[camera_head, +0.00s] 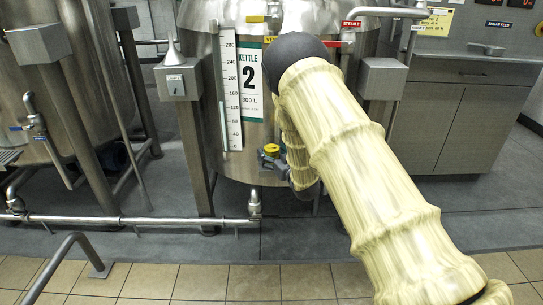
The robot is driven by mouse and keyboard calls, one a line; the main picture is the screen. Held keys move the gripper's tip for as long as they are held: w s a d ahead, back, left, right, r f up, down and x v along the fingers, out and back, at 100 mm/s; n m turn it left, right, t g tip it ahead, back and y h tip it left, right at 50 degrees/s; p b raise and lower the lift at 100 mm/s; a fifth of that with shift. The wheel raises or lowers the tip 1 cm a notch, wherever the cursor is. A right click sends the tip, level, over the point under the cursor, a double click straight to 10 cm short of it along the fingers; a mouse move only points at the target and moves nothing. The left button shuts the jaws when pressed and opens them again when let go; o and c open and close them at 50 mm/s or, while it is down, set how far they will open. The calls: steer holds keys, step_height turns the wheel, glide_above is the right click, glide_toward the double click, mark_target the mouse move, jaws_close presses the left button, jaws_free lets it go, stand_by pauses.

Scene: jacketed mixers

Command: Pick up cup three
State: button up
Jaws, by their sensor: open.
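I see no cup in this view, so cup three is not in sight. My own pale, ribbed arm rises from the lower right to a dark joint in front of the kettle. More of my arm shows partly behind it, low against the kettle.
Another vessel (50,85) stands left. A pipe (150,221) runs low across the floor. A handrail (62,252) is front left; a cabinet (455,120) is right.

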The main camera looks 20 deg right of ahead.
steer(key=shift+w, duration=0.4)
steer(key=shift+r, duration=0.1)
steer(key=c, duration=1.1)
